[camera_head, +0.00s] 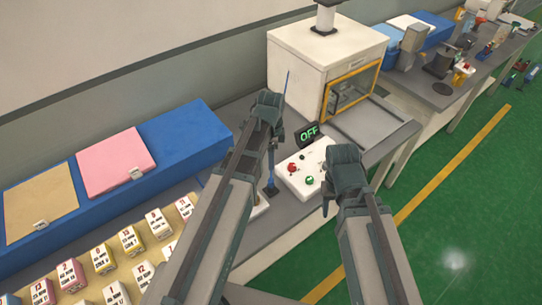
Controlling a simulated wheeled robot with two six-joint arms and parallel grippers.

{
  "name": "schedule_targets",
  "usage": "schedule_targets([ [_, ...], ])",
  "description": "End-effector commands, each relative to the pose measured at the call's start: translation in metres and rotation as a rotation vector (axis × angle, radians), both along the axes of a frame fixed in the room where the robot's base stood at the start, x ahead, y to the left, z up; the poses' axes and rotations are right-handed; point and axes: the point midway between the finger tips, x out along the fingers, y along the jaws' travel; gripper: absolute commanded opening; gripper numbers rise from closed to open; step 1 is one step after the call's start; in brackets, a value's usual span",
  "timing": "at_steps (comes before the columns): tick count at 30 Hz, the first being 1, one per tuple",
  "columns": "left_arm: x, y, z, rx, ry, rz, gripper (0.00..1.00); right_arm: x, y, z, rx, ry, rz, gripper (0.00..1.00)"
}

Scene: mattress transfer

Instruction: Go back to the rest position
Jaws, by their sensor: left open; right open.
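My two grey arms reach forward over the bench from the bottom of the head view. A small sign (308,134) reading OFF stands behind the box.
A white machine (310,60) with a yellow-framed window stands behind the box. At left are a blue bench unit (180,135) with pink and tan panels, and several labelled blocks (131,239). Green floor (470,210) with a yellow line is clear at right.

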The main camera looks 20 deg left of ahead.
Motion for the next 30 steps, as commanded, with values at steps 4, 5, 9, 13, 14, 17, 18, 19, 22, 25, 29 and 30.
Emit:
schedule_targets([
  [4, 0.000, 0.000, 0.000, 0.000, 0.000, 0.000, 0.63, 0.000, 0.000, 0.000, 0.000, 0.000, 0.000, 0.50],
  [5, 0.000, 0.000, 0.000, 0.000, 0.000, 0.000, 0.63, 0.000, 0.000, 0.000, 0.000, 0.000, 0.000, 0.50],
  [9, 0.000, 0.000, 0.000, 0.000, 0.000, 0.000, 0.63, 0.000, 0.000, 0.000, 0.000, 0.000, 0.000, 0.50],
  [13, -0.002, -0.002, -0.001, 0.001, 0.000, 0.009, 0.63, 0.000, 0.000, -0.001, 0.000, 0.000, 0.000, 0.50],
  [14, -0.004, -0.004, -0.003, 0.002, 0.002, 0.019, 0.63, 0.000, 0.000, -0.003, 0.000, 0.000, 0.000, 0.50],
  [17, -0.020, -0.019, -0.012, 0.011, 0.006, 0.106, 0.63, 0.000, 0.000, -0.012, 0.000, 0.000, 0.001, 0.50],
  [18, -0.030, -0.027, -0.017, 0.018, 0.008, 0.162, 0.63, 0.000, 0.000, -0.017, 0.000, 0.000, 0.001, 0.50],
  [19, -0.038, -0.035, -0.021, 0.024, 0.009, 0.210, 0.63, 0.000, 0.000, -0.021, 0.000, 0.000, 0.001, 0.50],
  [22, -0.066, -0.057, -0.033, 0.046, 0.009, 0.386, 0.63, 0.000, 0.000, -0.033, -0.001, 0.000, 0.002, 0.50],
  [25, -0.092, -0.075, -0.044, 0.069, 0.004, 0.561, 0.63, 0.000, 0.000, -0.044, -0.001, 0.000, 0.002, 0.50],
  [29, -0.119, -0.092, -0.054, 0.091, -0.009, 0.752, 0.63, 0.000, 0.000, -0.055, -0.001, 0.000, 0.003, 0.50],
  [30, -0.126, -0.095, -0.056, 0.097, -0.014, 0.799, 0.63, 0.000, 0.000, -0.057, -0.001, 0.000, 0.003, 0.50],
])
